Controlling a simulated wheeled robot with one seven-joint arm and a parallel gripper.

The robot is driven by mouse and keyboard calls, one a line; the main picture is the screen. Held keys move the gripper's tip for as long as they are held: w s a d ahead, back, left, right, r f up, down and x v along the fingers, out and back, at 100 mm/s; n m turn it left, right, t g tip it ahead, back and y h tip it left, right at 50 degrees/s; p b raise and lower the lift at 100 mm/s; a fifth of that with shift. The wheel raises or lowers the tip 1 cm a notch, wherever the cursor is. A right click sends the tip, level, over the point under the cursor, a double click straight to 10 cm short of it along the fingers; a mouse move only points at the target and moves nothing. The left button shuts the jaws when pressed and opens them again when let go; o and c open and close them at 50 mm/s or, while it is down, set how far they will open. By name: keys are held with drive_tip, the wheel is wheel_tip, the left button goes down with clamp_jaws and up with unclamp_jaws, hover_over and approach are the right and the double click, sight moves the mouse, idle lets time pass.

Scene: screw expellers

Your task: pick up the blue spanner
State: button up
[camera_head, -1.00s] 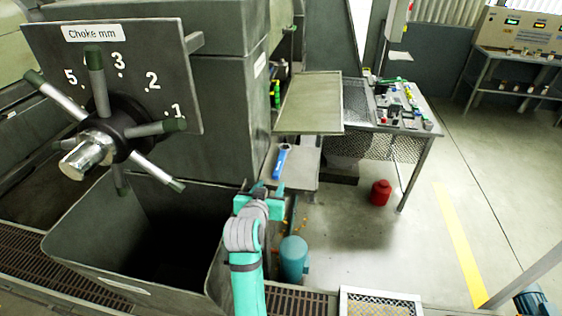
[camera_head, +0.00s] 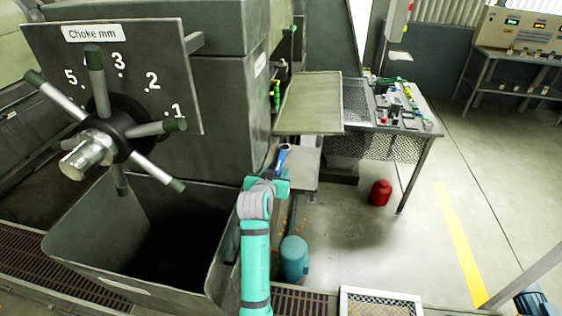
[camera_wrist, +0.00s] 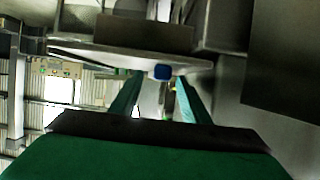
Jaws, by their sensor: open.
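The blue spanner (camera_head: 283,155) lies on a small grey shelf (camera_head: 305,172) beside the machine in the head view. My gripper (camera_head: 279,174) is just in front of its near end and hides part of it. In the wrist view a blue end of the spanner (camera_wrist: 162,72) shows at the edge of the shelf (camera_wrist: 100,55). My open gripper (camera_wrist: 160,102) has a teal finger on each side, with the blue end ahead, roughly in line with the gap. I see nothing held between the fingers. Whether a finger touches the spanner cannot be told.
A large open metal bin (camera_head: 130,240) stands left of my arm. A flat tray (camera_head: 310,105) juts out above and behind the shelf. A blue-green cylinder (camera_head: 293,258) and a red canister (camera_head: 380,192) stand on the floor. Open floor lies to the right.

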drive_tip(key=shift+w+d+f, duration=0.1)
drive_tip(key=shift+w+f, duration=0.15)
drive_tip(key=shift+w, duration=0.35)
clamp_jaws()
drive_tip(key=shift+r, duration=0.1)
